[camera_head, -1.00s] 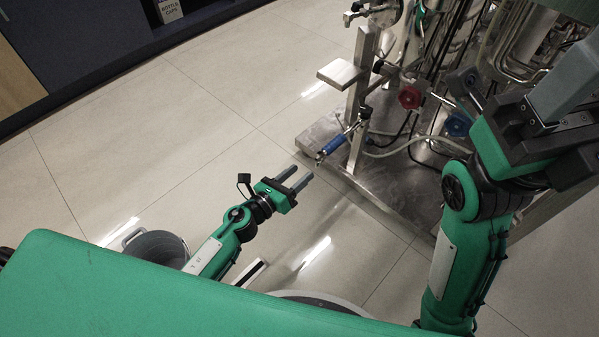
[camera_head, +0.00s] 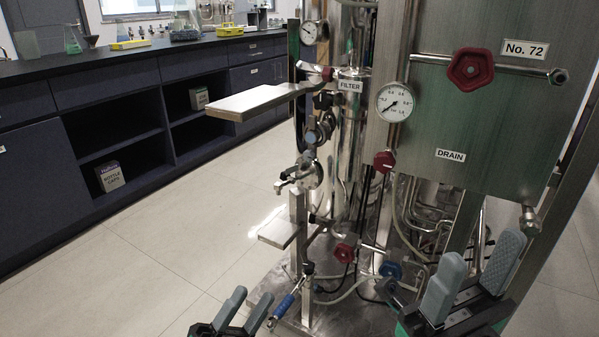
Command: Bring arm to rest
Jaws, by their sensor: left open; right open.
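My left gripper (camera_head: 244,309) shows at the bottom edge, left of centre. Its two grey fingers stand apart with nothing between them. My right gripper (camera_head: 471,280) is at the bottom right, in front of the steel skid. Its two grey finger pads are spread wide and empty. Most of both arms is below the frame. The steel skid (camera_head: 335,310) carries pipes, valves and a panel (camera_head: 480,110) marked "No. 72" and "DRAIN". A blue-handled tool or fitting (camera_head: 283,308) is just right of my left gripper; I cannot tell whether they touch.
A red valve handle (camera_head: 471,69), a pressure gauge (camera_head: 395,102) and a blue valve handle (camera_head: 390,270) are on the skid. A steel shelf plate (camera_head: 260,101) juts left from it. A dark lab bench (camera_head: 40,165) stands at the left. The floor (camera_head: 130,275) between is clear.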

